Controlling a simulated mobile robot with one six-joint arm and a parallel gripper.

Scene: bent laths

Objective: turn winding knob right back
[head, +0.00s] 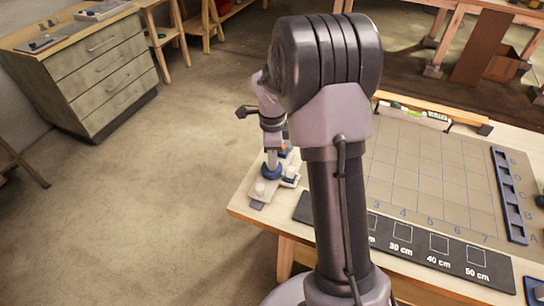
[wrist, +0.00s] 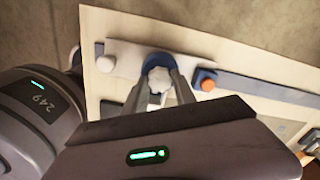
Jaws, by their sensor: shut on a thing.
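The winding knob (wrist: 158,66) is a blue round piece on a pale plate at the table's left end. My gripper (wrist: 160,90) is shut on the knob, with one finger on either side of it in the wrist view. Its lower face and the grip contact are partly hidden by the fingers. In the head view my gripper (head: 270,160) reaches down onto the blue knob (head: 271,171) from above.
The table (head: 240,207) carries a gridded board (head: 430,165), a dark strip with centimetre marks (head: 440,250) and a blue slotted rail (head: 509,195). A drawer cabinet (head: 85,75) stands at the back left. The floor (head: 170,150) left of the table is clear.

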